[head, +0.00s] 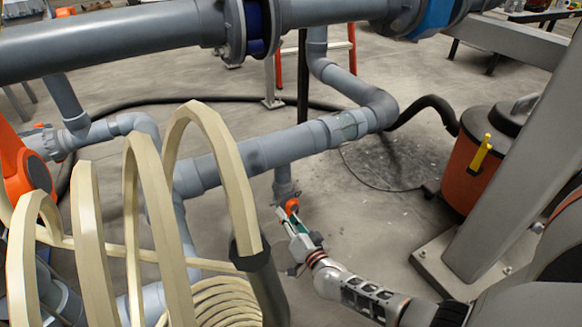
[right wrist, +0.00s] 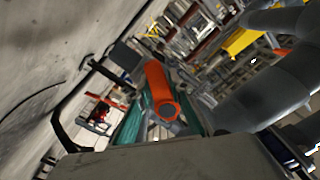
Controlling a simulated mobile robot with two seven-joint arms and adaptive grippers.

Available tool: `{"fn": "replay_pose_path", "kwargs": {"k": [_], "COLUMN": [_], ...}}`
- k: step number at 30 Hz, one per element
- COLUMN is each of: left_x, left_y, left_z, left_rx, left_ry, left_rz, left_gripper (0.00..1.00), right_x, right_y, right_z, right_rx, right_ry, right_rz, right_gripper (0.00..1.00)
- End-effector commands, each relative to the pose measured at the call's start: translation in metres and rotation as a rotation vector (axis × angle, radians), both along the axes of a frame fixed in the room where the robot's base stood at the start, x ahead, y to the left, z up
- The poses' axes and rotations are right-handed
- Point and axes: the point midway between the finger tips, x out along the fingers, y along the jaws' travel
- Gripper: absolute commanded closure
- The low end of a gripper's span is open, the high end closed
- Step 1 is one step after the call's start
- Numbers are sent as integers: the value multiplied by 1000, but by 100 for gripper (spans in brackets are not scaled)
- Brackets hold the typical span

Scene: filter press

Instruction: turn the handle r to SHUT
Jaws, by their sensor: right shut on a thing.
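The handle r is a small orange handle (head: 291,205) under the grey pipe in the middle of the head view. In the right wrist view it is an orange lever (right wrist: 160,92) between the green finger pads. My right gripper (head: 297,218) reaches it from the lower right and is shut on it. The valve body (head: 285,188) shows just above the handle; the gripper hides part of the handle. I cannot read any SHUT mark. My left gripper is not in view.
Grey pipes (head: 262,150) run above and left of the handle. A coiled cream hose (head: 147,200) stands close on the left. A grey steel post (head: 510,170) and an orange drum vacuum (head: 474,165) stand on the right. The floor between is open.

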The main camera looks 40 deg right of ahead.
Motion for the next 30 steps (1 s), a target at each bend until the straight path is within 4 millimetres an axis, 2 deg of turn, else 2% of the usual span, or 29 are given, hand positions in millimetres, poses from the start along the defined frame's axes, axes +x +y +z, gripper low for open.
{"fn": "replay_pose_path", "kwargs": {"k": [1,5,14,18,23,30], "left_x": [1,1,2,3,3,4], "left_y": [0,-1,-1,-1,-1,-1], "left_z": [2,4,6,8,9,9], "left_rx": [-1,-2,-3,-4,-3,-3], "left_ry": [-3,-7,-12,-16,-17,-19], "left_rz": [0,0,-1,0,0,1], "left_gripper": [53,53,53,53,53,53], "right_x": [6,8,10,11,11,11], "right_y": [3,6,11,13,14,14], "right_z": [8,15,24,31,35,45], "right_rx": [25,157,404,571,672,930], "right_ry": [-18,-53,-115,-156,-181,-243], "right_rz": [4,4,6,6,6,6], "right_gripper": [100,100,100,100,100,100]}}
